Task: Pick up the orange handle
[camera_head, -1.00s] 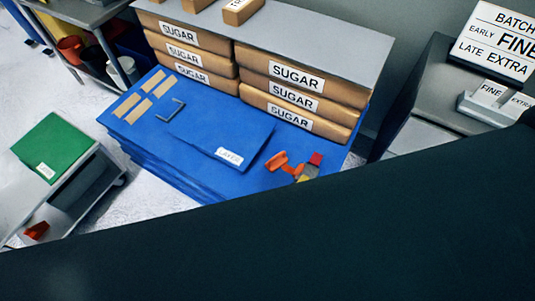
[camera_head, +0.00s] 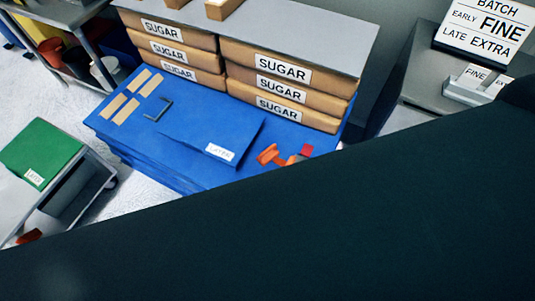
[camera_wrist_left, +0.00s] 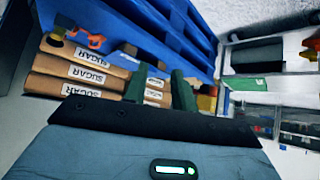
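An orange handle-like piece (camera_head: 270,155) lies on the blue tabletop in the head view, right of a blue panel with a white label (camera_head: 221,152). A red block (camera_head: 306,150) sits close to its right. My dark arm hides the area just below them. The orange piece also shows at the upper left of the left wrist view (camera_wrist_left: 85,38). My left gripper (camera_wrist_left: 158,90) is open there, its two dark green fingers apart with nothing held between them. It is apart from the orange piece, which is up and left of the fingers. My right gripper is in neither view.
A sign (camera_head: 490,25) stands at the right. A grey bin with a green top (camera_head: 40,150) is at the left, with another orange-red piece (camera_head: 29,237) by it.

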